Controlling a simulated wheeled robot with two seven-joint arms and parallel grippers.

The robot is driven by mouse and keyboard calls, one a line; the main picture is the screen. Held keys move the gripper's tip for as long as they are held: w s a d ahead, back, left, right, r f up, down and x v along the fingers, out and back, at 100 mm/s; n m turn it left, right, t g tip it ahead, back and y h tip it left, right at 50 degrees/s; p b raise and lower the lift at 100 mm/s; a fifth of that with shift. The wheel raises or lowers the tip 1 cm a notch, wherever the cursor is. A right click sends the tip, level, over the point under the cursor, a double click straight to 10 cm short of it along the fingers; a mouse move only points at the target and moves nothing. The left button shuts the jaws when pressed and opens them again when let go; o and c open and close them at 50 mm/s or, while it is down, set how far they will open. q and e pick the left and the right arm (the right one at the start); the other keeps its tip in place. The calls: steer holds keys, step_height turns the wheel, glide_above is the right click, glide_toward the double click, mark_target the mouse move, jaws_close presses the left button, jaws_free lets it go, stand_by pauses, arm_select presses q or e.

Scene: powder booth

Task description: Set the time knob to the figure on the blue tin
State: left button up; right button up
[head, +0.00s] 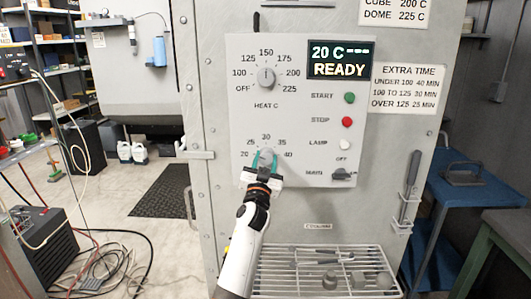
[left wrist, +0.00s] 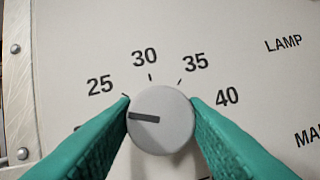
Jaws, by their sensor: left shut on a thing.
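The time knob (left wrist: 160,138) is a round grey dial on the panel with a dark pointer line. In the left wrist view the line points left and slightly up, below the 25 mark; the figures 25, 30, 35 and 40 show around it, and the 20 is mostly hidden by a finger. In the head view the knob (head: 266,156) sits low on the panel, partly covered by my gripper. My left gripper (left wrist: 161,108) has its teal fingers on both sides of the knob, shut on it. I cannot make out a blue tin. My right gripper is not in view.
The control panel (head: 245,118) also carries the heat knob (head: 266,77) pointing up near 150, start, stop and lamp buttons, and a main switch (head: 343,175). Its display (head: 341,60) reads 20 C, READY. An extra time sign (head: 408,89) hangs to the right. A wire rack (head: 300,254) with small parts sits below.

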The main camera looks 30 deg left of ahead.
arm_select(q)
steer(key=m+h+p, duration=0.2)
steer(key=m+p, duration=0.2)
steer(key=m+h+p, duration=0.1)
steer(key=m+p, duration=0.3)
steer(key=m, duration=0.1)
steer(key=r+m+g+h+p, duration=0.1)
steer(key=m+h+p, duration=0.1)
steer(key=m+p, duration=0.2)
steer(key=shift+a+r+m+h+p, duration=0.1)
steer(key=shift+a+m+h+p, duration=0.1)
steer(key=shift+m+h+p, duration=0.15)
steer(key=shift+m+g+h+p, duration=0.25)
steer(key=shift+m+g+p, duration=0.25)
steer(key=shift+m+p, duration=0.8)
steer(key=shift+f, duration=0.2)
steer(key=o, duration=1)
steer(key=shift+c, duration=0.2)
steer(key=shift+f, duration=0.2)
